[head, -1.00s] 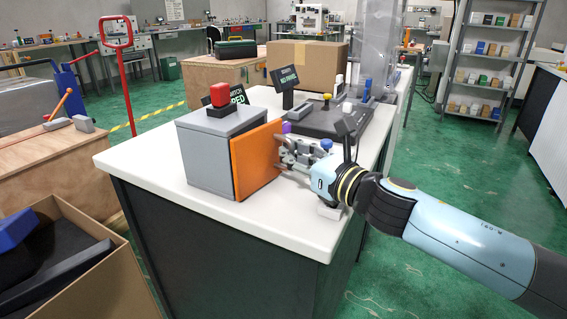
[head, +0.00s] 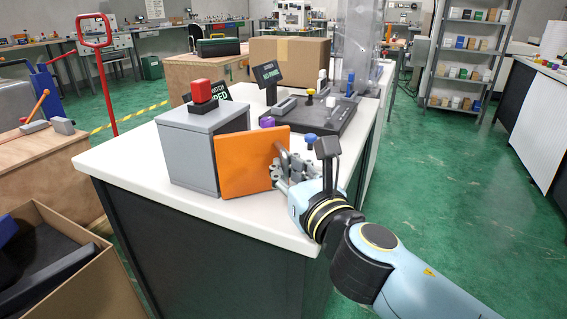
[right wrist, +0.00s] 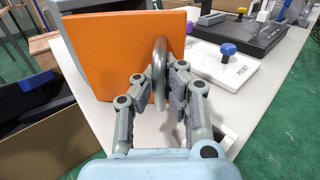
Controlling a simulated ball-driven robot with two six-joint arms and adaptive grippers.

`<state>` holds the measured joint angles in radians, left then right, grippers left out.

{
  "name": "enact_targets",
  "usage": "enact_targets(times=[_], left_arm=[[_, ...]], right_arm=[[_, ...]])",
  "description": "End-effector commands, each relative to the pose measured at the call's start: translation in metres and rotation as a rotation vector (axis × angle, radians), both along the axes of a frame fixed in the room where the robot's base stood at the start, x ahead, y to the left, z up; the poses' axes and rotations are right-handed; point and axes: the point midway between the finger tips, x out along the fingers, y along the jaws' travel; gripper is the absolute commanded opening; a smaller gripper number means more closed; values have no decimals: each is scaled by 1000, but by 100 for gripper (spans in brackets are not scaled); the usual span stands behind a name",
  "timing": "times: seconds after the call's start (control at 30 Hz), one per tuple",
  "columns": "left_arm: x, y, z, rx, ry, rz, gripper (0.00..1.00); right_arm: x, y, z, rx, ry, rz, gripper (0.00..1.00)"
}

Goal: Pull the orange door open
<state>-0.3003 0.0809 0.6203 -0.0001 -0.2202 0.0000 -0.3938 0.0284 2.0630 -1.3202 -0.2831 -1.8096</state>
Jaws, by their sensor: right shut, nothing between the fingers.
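The orange door (head: 240,162) is on the grey box (head: 190,155) on the white table. It stands ajar, its free edge swung out to the right, away from the box. In the right wrist view the door (right wrist: 110,60) fills the upper left, with a curved grey handle (right wrist: 160,50) near its right edge. My right gripper (head: 283,172) is at the door's handle side. In the wrist view the gripper (right wrist: 162,80) has a finger on each side of the handle; it is shut without a grip on it. My left gripper is out of view.
A red button (head: 201,91) sits on the box. Behind the door are a purple knob (head: 267,122), a dark fixture board (head: 335,118) and a small sign (head: 267,73). A blue knob (head: 311,140) stands near my gripper. The table's front left is bare.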

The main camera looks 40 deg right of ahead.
Motion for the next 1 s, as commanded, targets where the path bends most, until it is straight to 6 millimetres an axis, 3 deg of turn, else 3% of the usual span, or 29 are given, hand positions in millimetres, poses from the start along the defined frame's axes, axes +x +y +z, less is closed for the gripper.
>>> enact_targets(times=[0.5,0.77,1.0], left_arm=[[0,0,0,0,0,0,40],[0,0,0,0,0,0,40],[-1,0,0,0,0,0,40]], right_arm=[[-1,1,2,-2,-4,0,1],[-1,1,2,-1,-3,0,34],[-1,1,1,-1,-2,0,34]])
